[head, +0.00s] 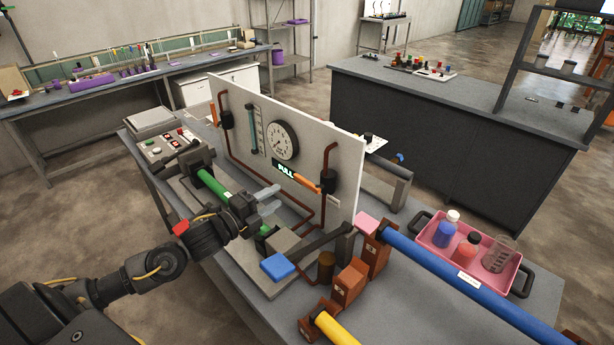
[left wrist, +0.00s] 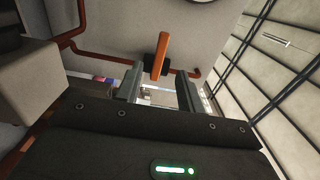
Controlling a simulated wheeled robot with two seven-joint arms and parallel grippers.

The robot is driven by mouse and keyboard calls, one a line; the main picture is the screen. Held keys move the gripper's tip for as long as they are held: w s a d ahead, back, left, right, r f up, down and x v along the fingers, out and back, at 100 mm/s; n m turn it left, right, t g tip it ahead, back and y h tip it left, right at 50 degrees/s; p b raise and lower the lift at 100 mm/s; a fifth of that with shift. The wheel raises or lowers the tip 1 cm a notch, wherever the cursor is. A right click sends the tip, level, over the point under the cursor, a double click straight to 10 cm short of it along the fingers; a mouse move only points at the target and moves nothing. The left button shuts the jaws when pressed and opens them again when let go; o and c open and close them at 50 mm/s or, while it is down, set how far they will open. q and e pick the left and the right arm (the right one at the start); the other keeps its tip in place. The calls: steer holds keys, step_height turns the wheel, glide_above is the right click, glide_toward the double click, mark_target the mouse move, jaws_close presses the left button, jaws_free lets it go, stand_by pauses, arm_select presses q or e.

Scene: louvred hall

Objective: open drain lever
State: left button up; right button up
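A pale upright panel carries a black valve (head: 328,181) with an orange lever (head: 306,183), beside a black PULL label (head: 284,170). A second orange lever (head: 213,115) stands near the panel's left end. No text marks either as the drain lever. My left gripper (head: 269,198) is in front of the panel, left of and a little below the PULL-side lever. Its grey fingers are apart and empty. In the left wrist view an orange lever (left wrist: 161,55) on a black valve shows beyond the open fingers (left wrist: 159,88), seen between them. My right gripper is not in view.
The panel (head: 240,95) has a round gauge (head: 282,142) and copper pipes. At right are a blue bar (head: 470,285) and a pink tray (head: 440,233) with bottles.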

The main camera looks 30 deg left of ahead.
mark_target(300, 181)
arm_select(q)
steer(key=b+x, duration=0.1)
steer(key=x, duration=0.7)
steer(key=shift+w+r, duration=0.1)
steer(key=shift+w, duration=0.15)
steer(key=shift+w+d, duration=0.1)
steer(key=shift+w, duration=0.1)
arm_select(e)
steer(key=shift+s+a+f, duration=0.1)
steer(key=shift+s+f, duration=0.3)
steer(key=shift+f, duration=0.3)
arm_select(q)
steer(key=shift+w+d, duration=0.1)
steer(key=shift+w, duration=0.05)
steer(key=shift+c, duration=0.2)
jaws_close()
